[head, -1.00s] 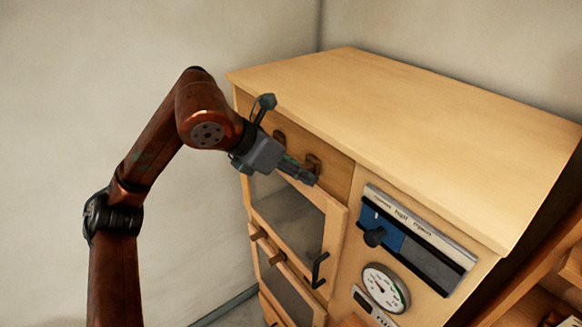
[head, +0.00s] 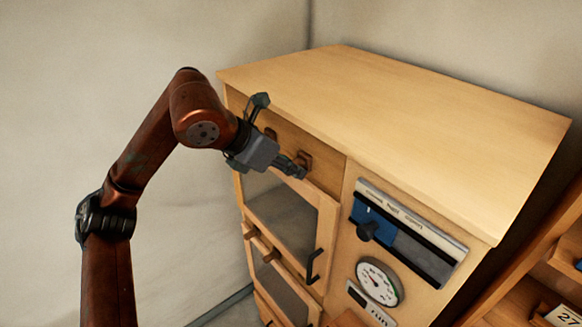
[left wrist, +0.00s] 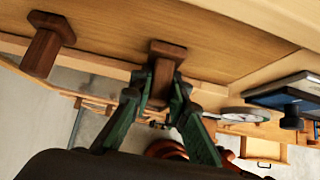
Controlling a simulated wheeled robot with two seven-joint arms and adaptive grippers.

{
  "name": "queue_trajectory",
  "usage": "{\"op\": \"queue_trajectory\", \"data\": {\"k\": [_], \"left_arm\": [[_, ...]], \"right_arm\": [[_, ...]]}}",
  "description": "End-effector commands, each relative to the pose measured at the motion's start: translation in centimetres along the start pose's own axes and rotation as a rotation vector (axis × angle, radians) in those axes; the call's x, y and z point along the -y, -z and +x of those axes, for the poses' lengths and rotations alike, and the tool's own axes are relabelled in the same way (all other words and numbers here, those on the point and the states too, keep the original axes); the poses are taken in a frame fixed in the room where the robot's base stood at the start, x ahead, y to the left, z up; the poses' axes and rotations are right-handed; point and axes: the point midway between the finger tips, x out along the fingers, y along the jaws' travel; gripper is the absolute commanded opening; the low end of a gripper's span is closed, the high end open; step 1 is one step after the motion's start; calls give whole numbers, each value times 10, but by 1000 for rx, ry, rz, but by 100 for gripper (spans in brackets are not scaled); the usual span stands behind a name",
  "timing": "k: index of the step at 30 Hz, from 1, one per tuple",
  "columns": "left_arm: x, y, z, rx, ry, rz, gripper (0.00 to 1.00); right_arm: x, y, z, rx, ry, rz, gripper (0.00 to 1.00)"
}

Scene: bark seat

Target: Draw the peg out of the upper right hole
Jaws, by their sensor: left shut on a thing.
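The upper right peg (head: 305,159) is dark brown wood and stands out from the brown panel (head: 322,177) at the top of the wooden cabinet. My left gripper (head: 296,169) reaches it from the left. In the left wrist view the green-sided fingers (left wrist: 160,108) are shut on the shaft of this peg (left wrist: 164,67), one on each side. Its wide part lies against or close to the panel; I cannot tell how deep it sits. The upper left peg (left wrist: 47,43) stands free to its left, and also shows in the head view (head: 270,133). My right gripper is out of view.
Below the panel is a glazed door (head: 282,217) with a black handle (head: 314,266). Two lower pegs (head: 274,255) stick out beneath it. To the right are a blue slider with a knob (head: 368,229) and a round gauge (head: 379,282). The cabinet top (head: 400,120) is bare.

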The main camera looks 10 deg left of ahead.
Motion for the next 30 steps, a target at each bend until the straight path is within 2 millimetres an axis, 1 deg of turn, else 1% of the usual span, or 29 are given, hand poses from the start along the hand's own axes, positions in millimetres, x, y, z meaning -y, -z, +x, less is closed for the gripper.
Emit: {"op": "queue_trajectory", "data": {"k": [3, 7, 11, 30], "left_arm": [[1, 0, 0, 1, 2, 1, 0], [1, 0, 0, 1, 2, 1, 0], [1, 1, -1, 2, 2, 1, 0], [0, 23, -22, 2, 1, 0, 0]], "right_arm": [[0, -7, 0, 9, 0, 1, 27], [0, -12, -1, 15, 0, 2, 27], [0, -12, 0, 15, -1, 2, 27], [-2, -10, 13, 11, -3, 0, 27]]}}
